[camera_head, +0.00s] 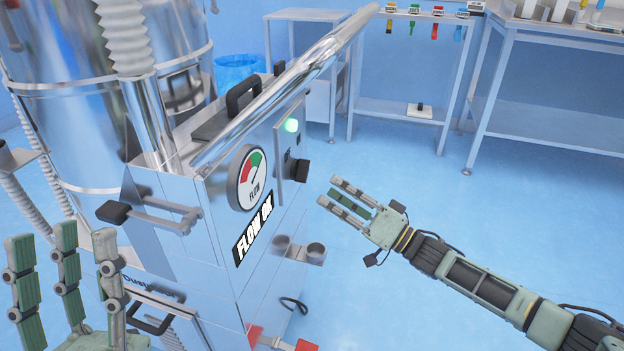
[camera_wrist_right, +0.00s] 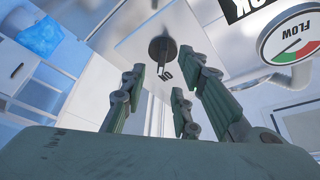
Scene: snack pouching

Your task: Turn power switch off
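My left gripper (camera_head: 68,250) is open and empty at the lower left, in front of the machine.
A flow gauge (camera_head: 248,178) with a "FLOW OK" sign (camera_head: 253,230) is left of the knob. A thick metal pipe (camera_head: 290,82) slants above the panel. A cup-like bracket (camera_head: 301,249) juts out below. Floor right of the machine is clear; steel tables (camera_head: 550,127) stand behind.

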